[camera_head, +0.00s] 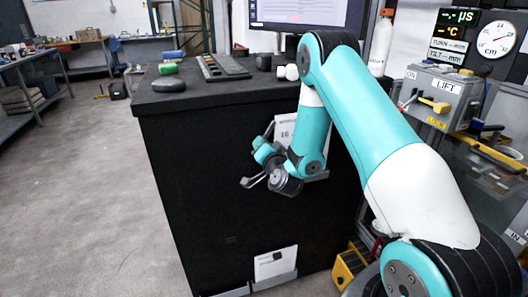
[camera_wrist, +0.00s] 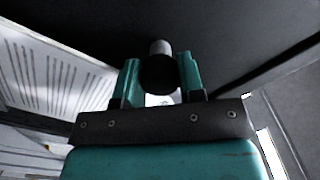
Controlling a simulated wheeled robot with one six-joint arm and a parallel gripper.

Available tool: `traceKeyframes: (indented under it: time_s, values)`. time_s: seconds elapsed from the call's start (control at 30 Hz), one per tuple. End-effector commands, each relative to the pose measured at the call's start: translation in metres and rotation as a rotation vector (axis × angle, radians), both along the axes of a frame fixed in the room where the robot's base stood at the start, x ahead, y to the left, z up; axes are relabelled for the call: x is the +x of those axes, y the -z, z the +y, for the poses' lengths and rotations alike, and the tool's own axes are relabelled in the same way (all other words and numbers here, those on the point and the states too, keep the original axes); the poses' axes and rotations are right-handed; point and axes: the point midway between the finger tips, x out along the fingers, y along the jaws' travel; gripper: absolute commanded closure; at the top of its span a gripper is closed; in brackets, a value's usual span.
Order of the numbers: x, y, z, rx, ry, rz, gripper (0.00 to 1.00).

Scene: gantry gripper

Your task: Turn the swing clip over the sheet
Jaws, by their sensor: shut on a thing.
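My gripper (camera_wrist: 158,66) has its teal fingers on both sides of a round knob (camera_wrist: 160,80), dark at its end and pale grey along its side. The knob appears to be the swing clip's handle; the rest of the clip is hidden. In the head view my gripper (camera_head: 264,153) is at the front of the black cabinet, beside a white sheet (camera_head: 286,128) with a printed number. My arm covers much of that sheet. Whether the clip lies over the sheet cannot be told.
A control box (camera_head: 440,95) is at right.

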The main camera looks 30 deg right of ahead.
Motion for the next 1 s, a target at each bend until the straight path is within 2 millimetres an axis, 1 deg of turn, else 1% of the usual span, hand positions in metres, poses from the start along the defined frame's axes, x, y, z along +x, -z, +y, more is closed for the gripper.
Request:
traceKeyframes:
  time_s: [0.03, 0.7, 1.0]
  values:
    - [-0.0004, 0.0021, -0.0009, 0.043, 0.003, -0.014, 1.00]
    - [-0.0006, 0.0002, -0.0013, 0.649, 0.004, -0.189, 1.00]
    - [-0.0006, -0.0003, -0.0011, 0.861, 0.005, -0.248, 1.00]
